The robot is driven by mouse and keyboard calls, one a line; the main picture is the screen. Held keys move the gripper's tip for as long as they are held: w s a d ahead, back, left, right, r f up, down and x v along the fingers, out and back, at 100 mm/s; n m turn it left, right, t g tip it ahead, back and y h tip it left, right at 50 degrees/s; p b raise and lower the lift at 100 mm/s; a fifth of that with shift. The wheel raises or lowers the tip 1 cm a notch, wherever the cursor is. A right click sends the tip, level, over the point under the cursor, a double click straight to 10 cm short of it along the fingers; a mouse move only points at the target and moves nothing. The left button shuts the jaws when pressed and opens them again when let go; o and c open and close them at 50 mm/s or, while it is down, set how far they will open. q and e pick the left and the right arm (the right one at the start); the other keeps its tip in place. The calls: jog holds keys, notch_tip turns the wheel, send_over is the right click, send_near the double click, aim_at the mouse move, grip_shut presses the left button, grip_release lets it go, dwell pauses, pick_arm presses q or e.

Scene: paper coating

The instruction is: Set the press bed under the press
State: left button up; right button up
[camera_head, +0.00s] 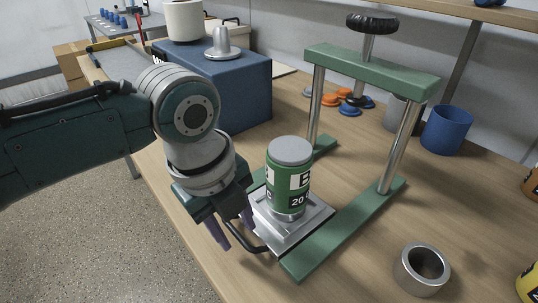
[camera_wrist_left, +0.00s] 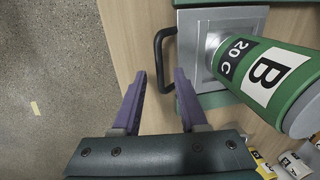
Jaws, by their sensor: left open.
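The press bed (camera_head: 318,213) is a square silver plate with a black loop handle (camera_wrist_left: 160,60). It lies at the table-edge side of the press, between its green base rails; how far under the crossbar it reaches is hard to tell. A green canister marked "B 20 C" (camera_head: 289,180) stands on the bed. The press (camera_head: 372,68) has a green crossbar, two chrome columns and a black knob on top. My left gripper (camera_head: 232,230) is open and empty, its purple fingers close to the handle; in the left wrist view (camera_wrist_left: 160,85) the handle shows between and beyond the fingertips.
A blue box (camera_head: 230,90) with a grey cone-shaped weight (camera_head: 222,45) stands behind my left arm. A steel ring (camera_head: 422,268) is at the front right. A blue cup (camera_head: 447,129) and orange and blue discs lie behind the press. The table (camera_head: 350,265) is clear between press and ring.

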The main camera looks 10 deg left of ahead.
pick_arm(q)
grip_shut()
dwell(0.3)
dwell(1.2)
